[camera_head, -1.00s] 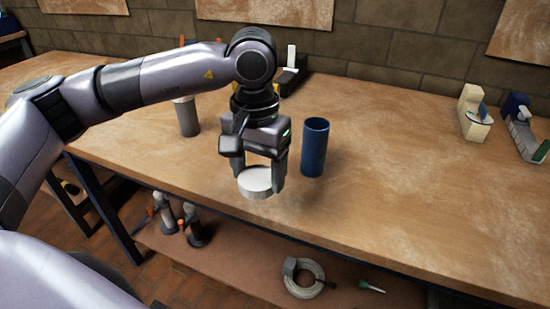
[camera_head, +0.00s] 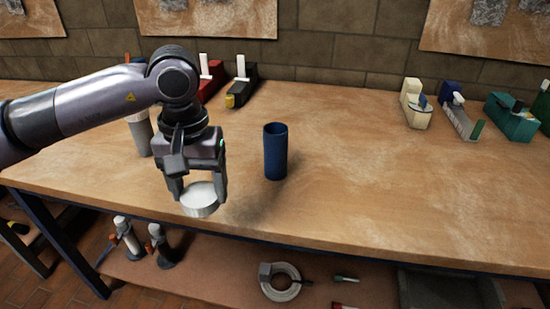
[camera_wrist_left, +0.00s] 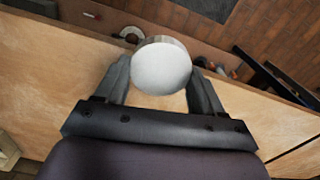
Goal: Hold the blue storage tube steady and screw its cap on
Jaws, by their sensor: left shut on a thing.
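The blue storage tube (camera_head: 275,152) stands upright on the workbench, open end up, to the right of my left gripper. My left gripper (camera_head: 198,190) points down and is shut on the white round cap (camera_head: 200,201), near the bench's front edge. The cap is apart from the tube. In the left wrist view the cap (camera_wrist_left: 161,67) sits between the two fingers (camera_wrist_left: 160,82). The tube does not show in the left wrist view. My right gripper is not in view.
A grey cylinder with a light top (camera_head: 141,135) stands behind my left arm. Tape dispensers (camera_head: 416,104) and similar items line the back right. A coil (camera_head: 281,281) lies on the shelf below. The bench right of the tube (camera_head: 370,175) is clear.

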